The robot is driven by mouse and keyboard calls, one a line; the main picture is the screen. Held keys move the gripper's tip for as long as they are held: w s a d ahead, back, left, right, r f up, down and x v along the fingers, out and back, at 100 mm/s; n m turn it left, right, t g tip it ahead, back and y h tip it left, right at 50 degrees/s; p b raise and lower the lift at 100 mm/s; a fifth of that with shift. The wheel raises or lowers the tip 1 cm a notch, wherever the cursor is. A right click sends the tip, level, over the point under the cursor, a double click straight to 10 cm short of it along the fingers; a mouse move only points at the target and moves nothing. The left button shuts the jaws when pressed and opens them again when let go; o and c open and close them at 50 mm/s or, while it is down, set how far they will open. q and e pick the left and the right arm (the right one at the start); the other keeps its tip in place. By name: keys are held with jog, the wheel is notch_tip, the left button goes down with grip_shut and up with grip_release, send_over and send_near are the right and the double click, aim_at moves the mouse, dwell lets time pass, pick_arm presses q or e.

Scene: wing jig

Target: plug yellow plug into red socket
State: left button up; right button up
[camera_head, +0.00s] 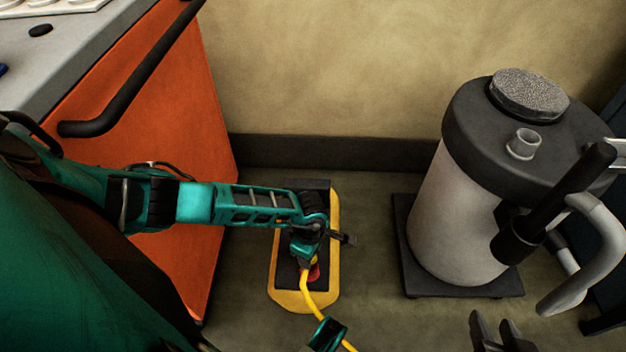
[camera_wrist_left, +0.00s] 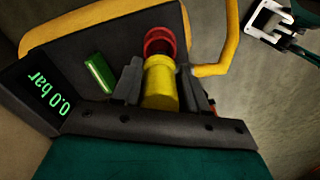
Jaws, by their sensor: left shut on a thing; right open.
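The yellow plug (camera_wrist_left: 160,84) is between the two dark fingers of my left gripper (camera_wrist_left: 162,88), which is shut on it. The red socket (camera_wrist_left: 159,40) is directly beyond the plug's end, in line with it in the left wrist view. The plug overlaps the socket's lower edge there, so I cannot tell whether it has entered. In the head view, my left gripper (camera_head: 308,252) is over the floor unit, with red (camera_head: 314,272) showing beside the yellow cable. My right gripper (camera_head: 496,332) is open and empty at the bottom edge.
The yellow-rimmed black unit (camera_head: 290,298) carries a green bar (camera_wrist_left: 99,73) and a display (camera_wrist_left: 47,92) reading 0.0 bar. The yellow cable (camera_head: 318,308) runs toward the bottom. An orange cabinet (camera_head: 165,120) is left; a grey canister (camera_head: 455,215) is right, with floor between.

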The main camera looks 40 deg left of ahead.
pick_arm(q)
jog(key=shift+f, duration=0.15)
jog(key=shift+d+f, duration=0.1)
jog(key=shift+f, duration=0.1)
dwell(0.6)
jog(key=shift+f, duration=0.4)
jog(key=shift+f, duration=0.2)
dwell(0.4)
jog(key=shift+f, duration=1.15)
